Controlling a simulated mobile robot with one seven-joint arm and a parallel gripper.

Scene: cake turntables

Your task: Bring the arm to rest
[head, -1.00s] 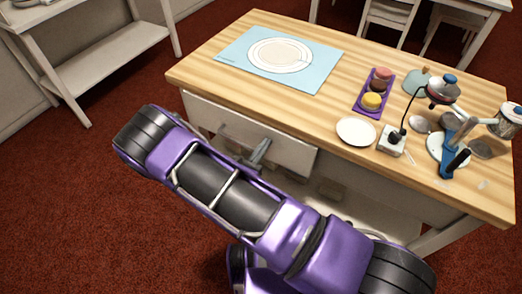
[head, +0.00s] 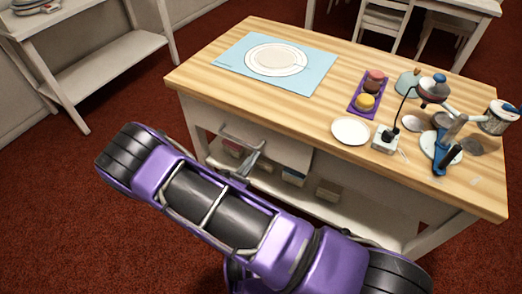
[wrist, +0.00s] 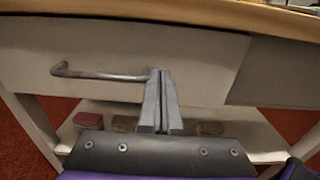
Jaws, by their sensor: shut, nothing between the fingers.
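My gripper (head: 251,158) is low in front of the worktable, beside the metal handle (head: 238,138) of its white drawer front (head: 285,150). In the wrist view my gripper (wrist: 160,75) has its two grey fingers shut together with nothing between them. The fingertips overlap the right end of the handle (wrist: 100,74) in that view; I cannot tell whether they touch it. My purple and black arm stretches across the lower part of the head view.
The wooden tabletop (head: 210,80) bears a blue mat (head: 232,68) with a round white turntable (head: 277,59), a purple tray (head: 354,105) of cakes, a white plate (head: 350,131) and a blue-handled device (head: 441,155). A lower shelf (head: 362,215) holds small boxes. Red floor (head: 50,190) is free at left.

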